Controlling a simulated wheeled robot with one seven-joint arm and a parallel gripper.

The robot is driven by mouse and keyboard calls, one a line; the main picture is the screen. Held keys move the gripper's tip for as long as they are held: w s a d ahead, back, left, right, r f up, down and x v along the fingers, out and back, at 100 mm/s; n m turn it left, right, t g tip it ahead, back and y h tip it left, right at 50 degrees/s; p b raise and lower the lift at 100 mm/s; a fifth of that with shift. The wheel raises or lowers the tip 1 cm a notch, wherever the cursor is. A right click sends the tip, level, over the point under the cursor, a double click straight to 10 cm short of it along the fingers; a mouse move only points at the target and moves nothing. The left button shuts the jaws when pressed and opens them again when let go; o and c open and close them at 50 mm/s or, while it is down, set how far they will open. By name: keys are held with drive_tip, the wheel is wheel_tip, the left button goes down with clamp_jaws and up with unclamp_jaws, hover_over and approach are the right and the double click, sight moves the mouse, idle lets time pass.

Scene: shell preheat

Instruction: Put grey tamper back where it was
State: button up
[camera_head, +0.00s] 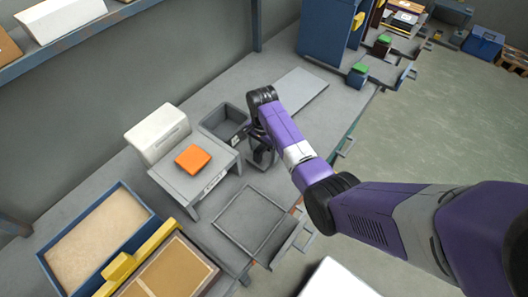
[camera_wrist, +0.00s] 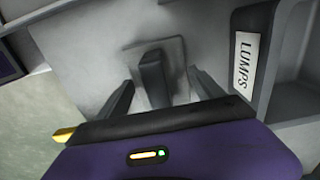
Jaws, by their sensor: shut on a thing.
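The grey tamper shows in the wrist view as a dark upright handle (camera_wrist: 153,76) on a flat square plate (camera_wrist: 172,52). My gripper (camera_wrist: 163,88) is around the handle, one finger on each side, and is shut on it. In the head view my gripper (camera_head: 262,157) points down at the worktop, just right of the grey bin (camera_head: 211,126); the arm hides most of the tamper there. I cannot tell whether the plate touches the worktop.
The bin, labelled LUMPS (camera_wrist: 245,64), stands close on the right in the wrist view. In the head view, an orange block (camera_head: 193,157) sits on a grey stand (camera_head: 207,188) beside a white box (camera_head: 158,134). A square framed plate (camera_head: 250,222) lies in front; a flat grey slab (camera_head: 301,92) lies behind.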

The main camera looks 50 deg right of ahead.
drive_tip(key=shift+f, duration=0.35)
drive_tip(key=o, duration=1.3)
wheel_tip(320, 180, up, 12)
drive_tip(key=shift+w+r, duration=0.1)
drive_tip(key=shift+r, duration=0.05)
